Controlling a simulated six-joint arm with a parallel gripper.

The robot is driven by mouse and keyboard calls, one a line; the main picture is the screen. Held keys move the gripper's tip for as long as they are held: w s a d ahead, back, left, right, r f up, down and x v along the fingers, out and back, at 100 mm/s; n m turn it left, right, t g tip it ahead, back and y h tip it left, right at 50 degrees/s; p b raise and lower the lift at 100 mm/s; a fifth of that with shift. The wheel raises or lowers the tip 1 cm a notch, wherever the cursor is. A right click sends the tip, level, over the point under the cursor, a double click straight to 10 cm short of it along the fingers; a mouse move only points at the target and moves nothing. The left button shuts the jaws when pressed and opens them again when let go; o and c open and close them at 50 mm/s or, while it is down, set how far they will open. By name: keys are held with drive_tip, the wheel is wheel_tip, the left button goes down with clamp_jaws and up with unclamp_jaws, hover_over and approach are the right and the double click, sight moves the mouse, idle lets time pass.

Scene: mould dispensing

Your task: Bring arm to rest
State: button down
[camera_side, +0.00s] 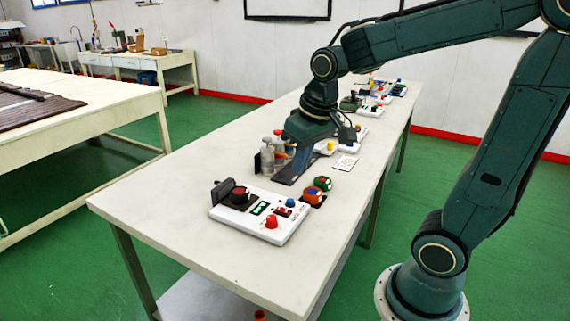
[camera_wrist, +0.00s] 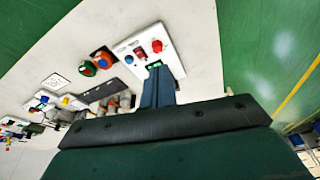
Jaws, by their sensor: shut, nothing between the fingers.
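My gripper (camera_side: 297,162) hangs from the arm over the middle of the white table, pointing down. In the wrist view its two fingers (camera_wrist: 158,76) are together, with nothing held between them. In the side view it is close to the grey bottles (camera_side: 267,153) and their dark tray (camera_side: 312,160); I cannot tell whether it touches them. A white control box (camera_side: 244,224) lies nearer the camera. In the wrist view the control box (camera_wrist: 176,65) shows beyond the fingertips.
More devices (camera_side: 370,108) line the far table. The near tabletop (camera_side: 160,200) is clear.

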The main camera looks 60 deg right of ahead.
drive_tip(key=s+a+r+n+t, duration=0.2)
drive_tip(key=s+a, duration=0.3)
drive_tip(key=s, duration=0.6)
drive_tip(key=shift+r+n+t+y, duration=0.3)
drive_tip(key=shift+r+n, duration=0.1)
drive_tip(key=shift+w, duration=0.15)
drive_tip(key=m+g, duration=0.6)
drive_tip(key=m, duration=1.2)
hover_over(279, 207)
wheel_tip(279, 207, down, 9)
drive_tip(key=shift+r, duration=0.15)
drive_tip(key=shift+a, duration=0.1)
wheel_tip(279, 207, down, 14)
drive_tip(key=shift+f, duration=0.1)
